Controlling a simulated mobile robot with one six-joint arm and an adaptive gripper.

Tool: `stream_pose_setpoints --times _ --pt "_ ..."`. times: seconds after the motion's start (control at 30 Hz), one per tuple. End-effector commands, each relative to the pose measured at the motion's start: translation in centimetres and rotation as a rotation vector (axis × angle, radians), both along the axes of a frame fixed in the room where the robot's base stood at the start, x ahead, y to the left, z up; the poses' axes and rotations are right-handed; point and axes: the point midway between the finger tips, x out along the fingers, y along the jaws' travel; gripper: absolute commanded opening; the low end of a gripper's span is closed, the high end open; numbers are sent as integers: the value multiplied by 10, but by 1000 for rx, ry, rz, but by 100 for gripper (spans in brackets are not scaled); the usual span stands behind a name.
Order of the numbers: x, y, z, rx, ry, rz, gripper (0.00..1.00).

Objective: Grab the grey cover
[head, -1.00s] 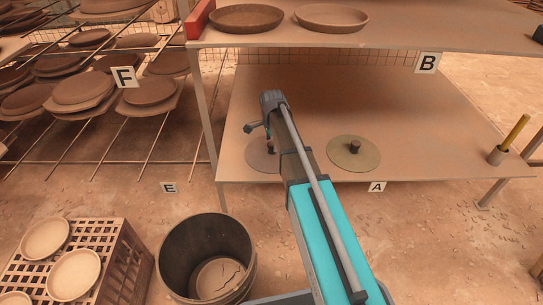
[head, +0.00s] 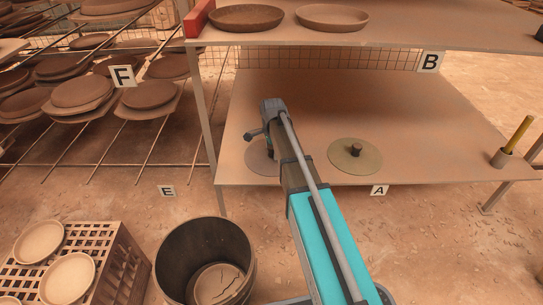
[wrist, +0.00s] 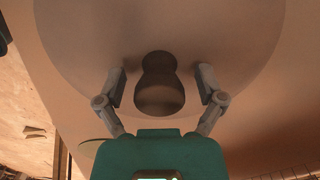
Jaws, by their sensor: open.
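The grey cover (head: 257,160) is a flat round disc lying on the lower shelf, partly hidden behind my arm in the head view. In the wrist view the cover (wrist: 75,40) fills the upper part, with its dark round knob (wrist: 158,95) near the middle. My gripper (wrist: 161,87) is open, one finger on each side of the knob, with a visible gap on both sides. I cannot tell how far above the disc the fingertips are. A second, olive-green cover (head: 342,163) with a dark knob lies to the right on the same shelf.
The upper shelf (head: 420,30) holds two round dishes and overhangs the back of the lower shelf (head: 430,130). A pot with a yellow stick (head: 517,135) stands at the right edge. A dark bin (head: 170,255) and a crate (head: 120,265) stand on the floor in front.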

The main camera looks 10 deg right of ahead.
Motion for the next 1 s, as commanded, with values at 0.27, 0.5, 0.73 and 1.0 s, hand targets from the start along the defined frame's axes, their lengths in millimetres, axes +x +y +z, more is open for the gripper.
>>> stream_pose_setpoints --times 0.27,0.5,0.73,1.0 --pt "0 0 0 0 0 0 45" --pt "0 0 0 0 0 0 1" --pt "0 0 0 0 0 0 0" --pt "0 0 4 0 0 0 0"
